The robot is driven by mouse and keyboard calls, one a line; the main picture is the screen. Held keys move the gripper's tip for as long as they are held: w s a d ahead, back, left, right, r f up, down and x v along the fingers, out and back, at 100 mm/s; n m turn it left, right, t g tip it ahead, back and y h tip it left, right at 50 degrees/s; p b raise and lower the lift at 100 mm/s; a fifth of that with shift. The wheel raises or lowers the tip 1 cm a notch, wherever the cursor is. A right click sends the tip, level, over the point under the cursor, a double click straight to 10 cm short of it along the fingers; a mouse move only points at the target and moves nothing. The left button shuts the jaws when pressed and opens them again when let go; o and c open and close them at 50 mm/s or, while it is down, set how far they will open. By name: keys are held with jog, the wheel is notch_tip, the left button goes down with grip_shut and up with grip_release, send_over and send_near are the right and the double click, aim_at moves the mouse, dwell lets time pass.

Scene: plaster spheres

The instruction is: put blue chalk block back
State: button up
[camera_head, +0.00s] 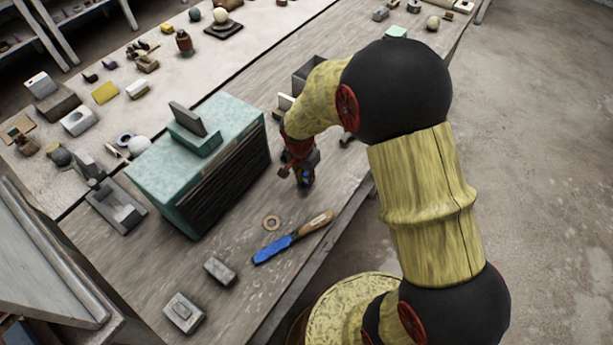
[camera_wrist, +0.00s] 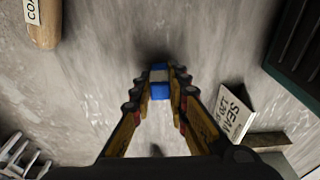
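My gripper (camera_head: 303,183) points down over the wooden workbench (camera_head: 345,190), just right of the teal box. In the wrist view the fingers of my gripper (camera_wrist: 159,79) close in on both sides of a small blue block (camera_wrist: 159,92) with a pale grey band across its middle. The fingertips appear to touch its sides. In the head view only a speck of blue (camera_head: 306,176) shows between the fingers; the rest is hidden. A dark shadow lies beyond the block in the wrist view; its height above the bench is hard to tell.
A teal box (camera_head: 165,170) with dark slatted side stands left of my gripper. A grey open box (camera_head: 308,72) stands behind. A lettered white card (camera_wrist: 233,110) lies right in the wrist view.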

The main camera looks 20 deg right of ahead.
jog(key=o, duration=0.5)
jog(key=shift+c, duration=0.2)
jog(key=shift+r, duration=0.15)
jog(key=s+r+n+t+p, duration=0.15)
jog(key=s+r, duration=0.25)
jog(key=r, duration=0.9)
jog(key=s+r+n+t+p, duration=0.1)
jog(key=s+r+n, duration=0.25)
jog(key=r, duration=0.85)
jog(key=s+r+n+t+y, duration=0.1)
jog(key=s+r+n, duration=0.4)
jog(key=s, duration=0.9)
jog(key=shift+s+r+n+t, duration=0.3)
jog(key=shift+r+n+t, duration=0.15)
jog(key=shift+r, duration=1.05)
